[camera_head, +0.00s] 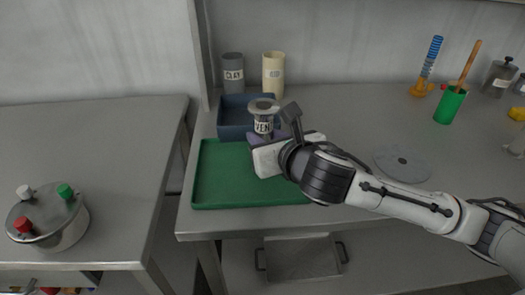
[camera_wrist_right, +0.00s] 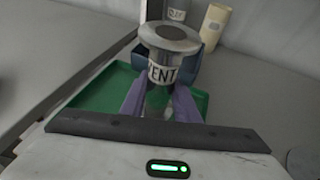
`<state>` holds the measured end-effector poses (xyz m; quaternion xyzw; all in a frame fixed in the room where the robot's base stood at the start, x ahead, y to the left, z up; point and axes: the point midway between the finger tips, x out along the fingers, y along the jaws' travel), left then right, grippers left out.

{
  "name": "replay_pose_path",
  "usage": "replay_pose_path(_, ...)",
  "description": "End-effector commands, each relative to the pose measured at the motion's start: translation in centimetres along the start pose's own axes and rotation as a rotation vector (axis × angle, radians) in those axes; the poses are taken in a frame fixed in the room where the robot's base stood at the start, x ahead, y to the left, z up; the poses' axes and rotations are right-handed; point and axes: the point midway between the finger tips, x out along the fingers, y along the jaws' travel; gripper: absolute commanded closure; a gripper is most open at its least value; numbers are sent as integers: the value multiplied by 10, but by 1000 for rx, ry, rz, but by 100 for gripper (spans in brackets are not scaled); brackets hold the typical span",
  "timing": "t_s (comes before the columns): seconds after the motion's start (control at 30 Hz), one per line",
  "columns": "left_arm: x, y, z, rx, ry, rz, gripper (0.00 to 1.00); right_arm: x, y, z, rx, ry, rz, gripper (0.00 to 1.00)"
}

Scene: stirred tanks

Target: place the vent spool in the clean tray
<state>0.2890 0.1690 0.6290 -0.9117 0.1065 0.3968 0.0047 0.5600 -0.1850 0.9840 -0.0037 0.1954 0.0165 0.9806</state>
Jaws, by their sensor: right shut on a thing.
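The vent spool (camera_head: 263,118) is a grey flanged piece with a white label, of which the wrist view (camera_wrist_right: 163,72) shows "VENT". My right gripper (camera_wrist_right: 158,102) is shut on it, with purple fingers on both sides of its lower body. The spool is upright, over the back part of a green tray (camera_head: 215,188) and in front of a blue bin (camera_head: 232,132). Its lower end is partly hidden by the fingers, and I cannot tell its exact height. Which container is the clean tray is not labelled in view. My left gripper is not in view.
A grey labelled cylinder (camera_head: 233,72) and a cream one (camera_head: 273,74) stand behind the bin. A flat grey disc (camera_head: 402,164) lies to the right, and a green cup (camera_head: 450,104) stands farther right. A lidded pot (camera_head: 48,222) is on the left table, across a gap.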

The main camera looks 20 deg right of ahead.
Motion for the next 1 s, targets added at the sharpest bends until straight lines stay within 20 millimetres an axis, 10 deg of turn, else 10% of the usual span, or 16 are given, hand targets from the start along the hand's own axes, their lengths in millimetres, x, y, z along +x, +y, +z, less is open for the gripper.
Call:
replay_pose_path(0.6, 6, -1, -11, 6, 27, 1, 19, 14, 0, -34, -1, -2, 1, 99)
replay_pose_path(0.63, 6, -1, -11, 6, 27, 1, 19, 14, 0, -35, -1, 0, 1, 70)
replay_pose_path(0.73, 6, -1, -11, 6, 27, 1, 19, 14, 0, -35, 0, 0, 1, 53)
replay_pose_path(1.0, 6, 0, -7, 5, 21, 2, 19, 14, 0, -35, -1, 0, 1, 53)
